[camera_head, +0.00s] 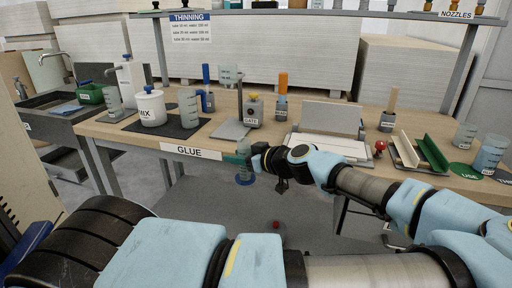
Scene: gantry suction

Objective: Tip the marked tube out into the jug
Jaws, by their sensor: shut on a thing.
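My gripper (246,160) is in front of the bench's front edge, right of the GLUE label, at the end of my arm reaching in from the right. It is shut on a small clear tube (243,173) with a bluish lower part, which looks about upright. Any mark on the tube is too small to read. I cannot tell which vessel is the jug. A clear graduated vessel (188,108) stands on the dark mat, and another (113,101) stands farther left. A vessel with bluish contents (489,153) stands at the far right, beside a clear one (465,135).
On the bench (225,142), a white lidded pot (151,108) stands on the dark mat (180,128). A labelled grey stand (252,110), white boards (330,119) and a green trough (432,152) stand farther right. A sink (52,101) is at left.

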